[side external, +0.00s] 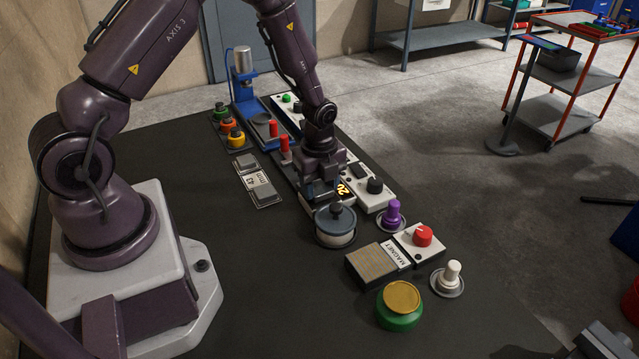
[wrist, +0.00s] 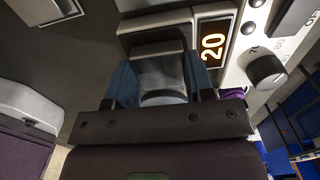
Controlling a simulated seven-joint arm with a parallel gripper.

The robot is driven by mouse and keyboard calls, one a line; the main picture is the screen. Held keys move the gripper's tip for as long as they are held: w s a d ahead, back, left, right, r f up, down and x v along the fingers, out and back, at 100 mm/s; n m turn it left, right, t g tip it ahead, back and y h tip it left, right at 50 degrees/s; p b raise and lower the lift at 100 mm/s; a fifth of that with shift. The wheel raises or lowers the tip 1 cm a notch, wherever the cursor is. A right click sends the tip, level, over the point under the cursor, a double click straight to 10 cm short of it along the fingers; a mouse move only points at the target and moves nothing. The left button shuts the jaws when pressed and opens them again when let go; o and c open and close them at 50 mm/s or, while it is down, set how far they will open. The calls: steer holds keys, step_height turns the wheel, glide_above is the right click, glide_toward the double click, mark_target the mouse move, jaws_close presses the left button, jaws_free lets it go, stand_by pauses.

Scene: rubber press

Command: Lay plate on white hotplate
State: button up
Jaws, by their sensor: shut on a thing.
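My gripper (side external: 325,202) points down over the table at the centre of the side view, and its blue fingers (wrist: 160,95) show in the wrist view. It is shut at the dark knob of what looks like the plate, a round grey disc (side external: 326,222). Directly under the disc is a pale round body with a dark rim at its foot; whether they touch is unclear. A white unit (side external: 371,201), probably part of the hotplate, lies just right of my gripper. Its lit display (wrist: 213,47) reads 20, and it has a black knob (wrist: 267,70).
A purple knob (side external: 391,212), the magnet box (side external: 417,242) with its red knob, a white knob (side external: 452,273) and a green-and-gold button (side external: 400,303) stand at right. A blue press (side external: 245,78) and coloured buttons (side external: 236,137) stand behind. The front left tabletop is clear.

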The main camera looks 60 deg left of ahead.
steer(key=shift+f, duration=0.15)
steer(key=o, duration=1.1)
step_height(320, 180, up, 12)
step_height(320, 180, up, 9)
steer(key=n+t, duration=0.1)
steer(key=n, duration=0.3)
glide_above(320, 187)
steer(key=s+d, duration=0.3)
steer(key=s+d+r+n+t, duration=0.2)
steer(key=s+r+n, duration=0.3)
steer(key=s+n, duration=0.2)
steer(key=s+d+r+n+t, duration=0.2)
steer(key=s+d+r+n, duration=0.1)
steer(key=s+r+n, duration=0.3)
steer(key=shift+s+n+t, duration=0.3)
steer(key=shift+s+n, duration=0.2)
steer(key=shift+s, duration=0.05)
